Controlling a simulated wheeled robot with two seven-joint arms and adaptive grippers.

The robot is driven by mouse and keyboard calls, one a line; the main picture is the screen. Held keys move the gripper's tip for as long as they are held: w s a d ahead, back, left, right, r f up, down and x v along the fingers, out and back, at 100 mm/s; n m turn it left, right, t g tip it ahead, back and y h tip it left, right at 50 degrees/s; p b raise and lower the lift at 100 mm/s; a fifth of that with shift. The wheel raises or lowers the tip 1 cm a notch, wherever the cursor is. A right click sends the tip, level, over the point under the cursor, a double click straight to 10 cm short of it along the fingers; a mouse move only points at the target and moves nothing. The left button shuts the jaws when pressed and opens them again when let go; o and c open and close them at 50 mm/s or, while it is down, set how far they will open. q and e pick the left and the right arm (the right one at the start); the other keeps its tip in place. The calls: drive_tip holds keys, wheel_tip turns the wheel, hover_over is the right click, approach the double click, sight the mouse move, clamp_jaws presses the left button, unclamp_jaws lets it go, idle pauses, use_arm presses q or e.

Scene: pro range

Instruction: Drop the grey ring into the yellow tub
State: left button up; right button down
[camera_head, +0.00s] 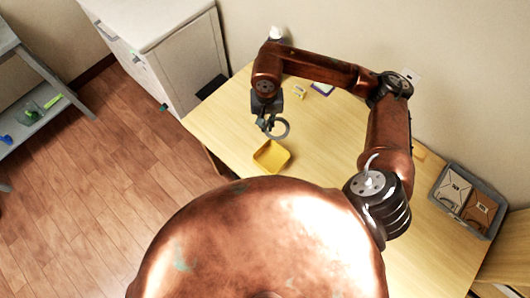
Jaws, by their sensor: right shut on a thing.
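The grey ring (287,128) hangs in my right gripper (268,124), which is shut on it. The ring is above the table, just beyond the yellow tub and slightly to its right in the picture. The yellow tub (271,156) is a small open square container standing on the wooden table near its left edge. Its inside looks empty. My left gripper is not in view.
The wooden table (330,150) has free room right of the tub. A small yellow-green item (299,92) and a purple-edged item (322,89) lie at the back. A grey crate (467,200) with boxes stands at the right. A white cabinet (165,50) is at the left.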

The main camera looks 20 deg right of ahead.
drive_tip(key=m, duration=0.2)
drive_tip(key=m+p, duration=0.1)
drive_tip(key=m, duration=0.2)
drive_tip(key=f+m+p, duration=0.1)
drive_tip(key=m, duration=0.2)
drive_tip(key=shift+w+a, duration=0.1)
drive_tip(key=shift+w, duration=0.05)
drive_tip(key=m+p, duration=0.1)
drive_tip(key=m, duration=0.1)
drive_tip(key=m+p, duration=0.1)
drive_tip(key=m, duration=0.1)
drive_tip(key=shift+f+m, duration=0.35)
drive_tip(key=shift+m, duration=0.05)
use_arm(q)
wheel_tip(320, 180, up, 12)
drive_tip(key=p, duration=0.7)
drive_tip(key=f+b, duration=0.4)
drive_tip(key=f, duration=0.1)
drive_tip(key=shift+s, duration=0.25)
use_arm(e)
drive_tip(key=s+d+f+m, duration=0.1)
drive_tip(key=f+m, duration=0.5)
drive_tip(key=m, duration=0.7)
drive_tip(key=s+d+f+m, duration=0.2)
drive_tip(key=f+m, duration=0.4)
drive_tip(key=m, duration=0.8)
drive_tip(key=shift+d, duration=0.6)
drive_tip(key=shift+s+r, duration=0.1)
